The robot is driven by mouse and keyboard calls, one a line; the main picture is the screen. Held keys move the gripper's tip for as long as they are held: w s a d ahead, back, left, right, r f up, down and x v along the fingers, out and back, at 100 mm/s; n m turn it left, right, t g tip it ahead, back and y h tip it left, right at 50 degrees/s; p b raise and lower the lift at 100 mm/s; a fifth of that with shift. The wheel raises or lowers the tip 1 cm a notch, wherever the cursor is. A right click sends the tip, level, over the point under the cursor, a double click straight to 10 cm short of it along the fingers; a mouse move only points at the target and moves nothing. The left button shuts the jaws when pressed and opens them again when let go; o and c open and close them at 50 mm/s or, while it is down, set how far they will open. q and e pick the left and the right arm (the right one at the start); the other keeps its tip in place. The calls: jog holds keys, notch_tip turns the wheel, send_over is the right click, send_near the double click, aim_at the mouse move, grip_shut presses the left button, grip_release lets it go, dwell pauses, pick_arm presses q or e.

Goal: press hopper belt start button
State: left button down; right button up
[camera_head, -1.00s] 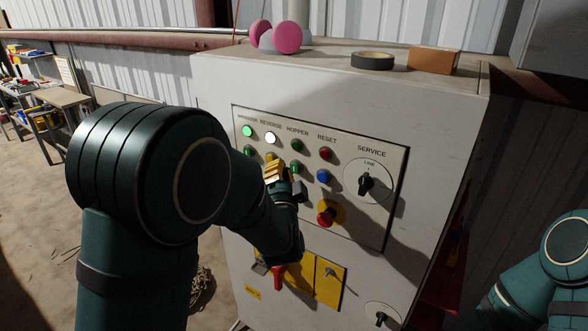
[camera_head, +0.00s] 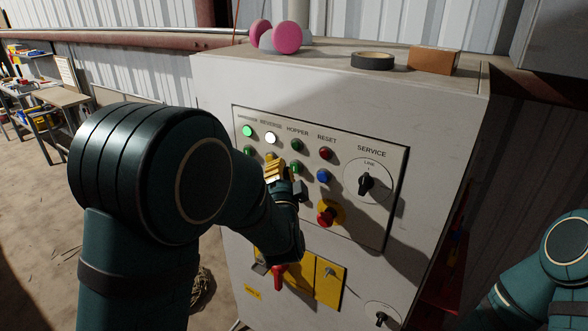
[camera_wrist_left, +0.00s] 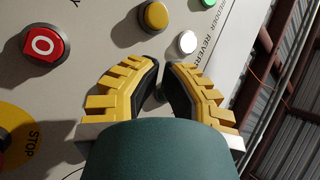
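The control panel (camera_head: 375,152) on the grey cabinet (camera_head: 350,100) carries a HOPPER column. It has a green light or button (camera_head: 297,146) on top and another green one (camera_head: 296,168) below. My left gripper (camera_head: 276,166) is at the panel, just left of the lower green one, with its yellow fingers toward the face. My right gripper is out of view.
A red emergency stop (camera_head: 326,217), a blue button (camera_head: 322,176) and a rotary switch (camera_head: 366,183) are to the right of my left gripper.

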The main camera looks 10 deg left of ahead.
pick_arm(q)
jog(key=shift+w+d, duration=0.1)
jog(key=shift+w, duration=0.2)
jog(key=shift+w+d, duration=0.15)
jog(key=shift+w, duration=0.25)
dwell(0.9)
jog(key=shift+s, duration=0.1)
jog(key=shift+s+a, duration=0.25)
jog(key=shift+s, duration=0.45)
jog(key=shift+s+a, duration=0.3)
jog(key=shift+s, duration=0.5)
jog(key=shift+s+a, duration=0.3)
jog(key=shift+s, duration=0.45)
jog(key=shift+s+a, duration=0.3)
jog(key=shift+s, duration=0.5)
